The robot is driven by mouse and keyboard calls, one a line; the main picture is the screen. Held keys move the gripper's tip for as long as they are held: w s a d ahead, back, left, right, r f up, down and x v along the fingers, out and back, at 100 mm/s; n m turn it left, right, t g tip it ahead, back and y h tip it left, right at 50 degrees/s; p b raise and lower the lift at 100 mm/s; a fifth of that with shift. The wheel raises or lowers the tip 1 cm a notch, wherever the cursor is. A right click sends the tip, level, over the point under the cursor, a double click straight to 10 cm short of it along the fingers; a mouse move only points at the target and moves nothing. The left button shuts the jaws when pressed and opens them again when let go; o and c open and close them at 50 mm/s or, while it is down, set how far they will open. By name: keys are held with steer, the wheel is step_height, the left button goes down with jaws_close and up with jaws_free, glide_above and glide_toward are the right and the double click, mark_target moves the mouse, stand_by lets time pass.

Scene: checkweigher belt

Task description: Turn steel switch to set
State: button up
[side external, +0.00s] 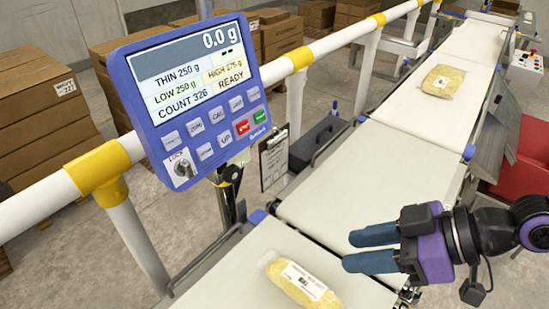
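The steel switch (182,168) is a small round key-type switch on a white plate at the lower left of the blue display panel (195,92).
A yellow bag (302,282) lies on the near belt, close to my gripper. Another bag (443,81) lies farther up the line. A white guard rail (150,137) with yellow joints runs behind the panel. A clipboard (274,158) hangs nearby. The belt between gripper and panel is clear.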

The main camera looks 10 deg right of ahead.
steer(key=w+a+r+m+t+y, duration=0.25)
steer(key=a+t, duration=0.35)
steer(key=a, duration=0.5)
steer(key=t, duration=0.3)
glide_toward(188, 166)
steer(key=x, duration=0.8)
steer(key=shift+w+a+r, duration=0.1)
steer(key=shift+w+a, duration=0.15)
steer(key=shift+w, duration=0.05)
steer(key=c, duration=0.7)
